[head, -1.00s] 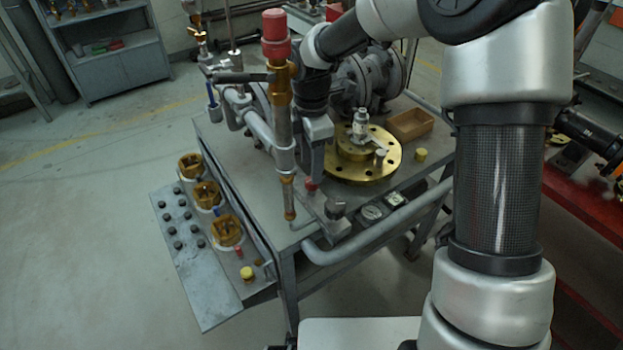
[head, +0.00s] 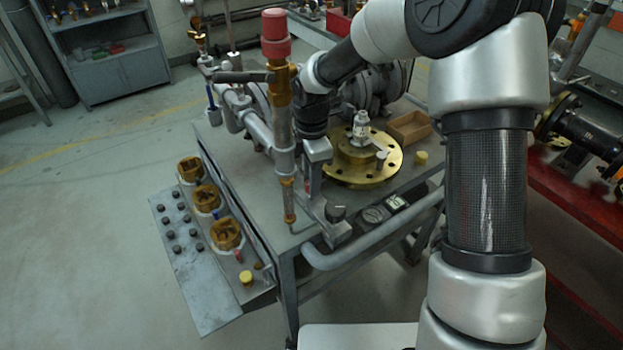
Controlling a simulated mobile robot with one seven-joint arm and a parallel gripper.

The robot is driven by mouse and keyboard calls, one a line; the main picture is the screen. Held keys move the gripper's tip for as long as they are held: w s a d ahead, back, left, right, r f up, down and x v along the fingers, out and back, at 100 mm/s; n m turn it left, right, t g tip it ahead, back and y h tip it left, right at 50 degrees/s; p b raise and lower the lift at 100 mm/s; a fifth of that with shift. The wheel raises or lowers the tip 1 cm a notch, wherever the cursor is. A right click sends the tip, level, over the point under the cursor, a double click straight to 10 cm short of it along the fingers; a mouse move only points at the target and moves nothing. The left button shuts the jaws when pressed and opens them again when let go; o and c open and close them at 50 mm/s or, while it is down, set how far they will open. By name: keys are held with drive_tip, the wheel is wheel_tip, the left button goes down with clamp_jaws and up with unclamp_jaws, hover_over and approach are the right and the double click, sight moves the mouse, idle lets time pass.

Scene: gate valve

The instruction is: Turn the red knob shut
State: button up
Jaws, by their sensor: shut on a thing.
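My arm reaches down over the cart from the upper right, behind the upright brass pipe. My gripper (head: 313,184) points down near the cart's front edge, left of the brass flange. Its fingers are shut on the small red knob (head: 308,184), of which only a sliver shows. The fingers and the pipe hide most of the knob, so its turn angle cannot be told. A larger red cap (head: 276,34) tops the upright brass pipe (head: 279,95), apart from my gripper.
The brass flange (head: 385,170) and an open wooden box (head: 409,128) stand right of my gripper. A grey pipe (head: 375,237) runs along the cart's front. Floor at left is clear.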

drive_tip(key=shift+m, duration=0.3)
drive_tip(key=m, duration=0.3)
drive_tip(key=shift+p, duration=0.35)
drive_tip(key=m, duration=0.9)
drive_tip(key=shift+m, duration=2.1)
drive_tip(key=o, duration=1.1)
drive_tip(key=shift+c, duration=0.2)
drive_tip(key=shift+r, duration=0.1)
